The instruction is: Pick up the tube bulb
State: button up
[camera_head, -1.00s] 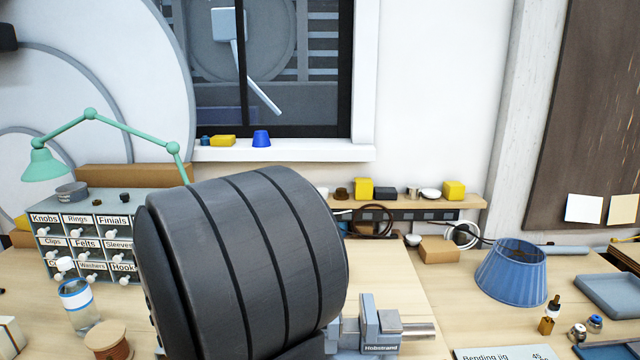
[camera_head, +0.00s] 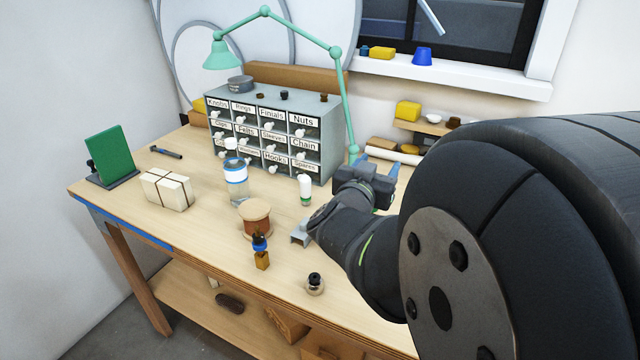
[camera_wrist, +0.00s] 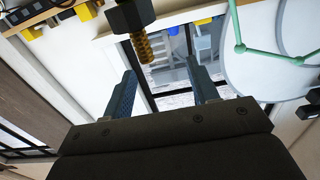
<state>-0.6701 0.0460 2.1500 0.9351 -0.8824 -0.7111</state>
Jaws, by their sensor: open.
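My gripper (camera_head: 378,172) is open and empty above the right part of the bench in the head view, just right of the drawer cabinet. In the wrist view its two blue fingers (camera_wrist: 162,85) stand apart with only the window and wall behind them. I cannot surely make out the tube bulb. A small white-topped, tube-like piece (camera_head: 305,189) stands upright before the cabinet, left of my gripper and apart from it. It is too small to tell what it is. My own arm hides the right side of the bench.
The labelled drawer cabinet (camera_head: 318,158) and the green lamp (camera_head: 297,35) stand behind. A blue-banded jar (camera_head: 236,184), thread spool (camera_head: 256,218), amber bottle (camera_head: 262,258) and tied bundle (camera_head: 167,189) stand on the bench. A dark hex piece with brass thread (camera_wrist: 133,22) looms in the wrist view.

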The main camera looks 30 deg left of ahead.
notch_tip(320, 180, up, 3)
jog(key=a, duration=0.1)
notch_tip(320, 180, up, 2)
jog(key=n+g+y, duration=0.9)
jog(key=n+y, duration=0.1)
jog(key=n, duration=0.1)
send_over(306, 189)
jog(key=a, duration=0.4)
jog(key=a+f+n+g+h, duration=0.2)
jog(key=a+n+g, duration=0.1)
jog(key=a+g, duration=0.15)
jog(key=d+n+g+h, duration=0.1)
jog(key=d+g+h, duration=0.4)
jog(key=d+h, duration=0.3)
jog(key=shift+t, duration=0.25)
jog(key=f, duration=1.7)
jog(key=shift+w+a+f, duration=0.15)
jog(key=shift+w+a, duration=0.1)
jog(key=shift+w, duration=0.15)
jog(key=shift+w+f, duration=0.15)
jog(key=shift+f, duration=1.2)
jog(key=shift+w+f, duration=0.1)
jog(key=shift+f, duration=1.25)
jog(key=shift+c, duration=0.4)
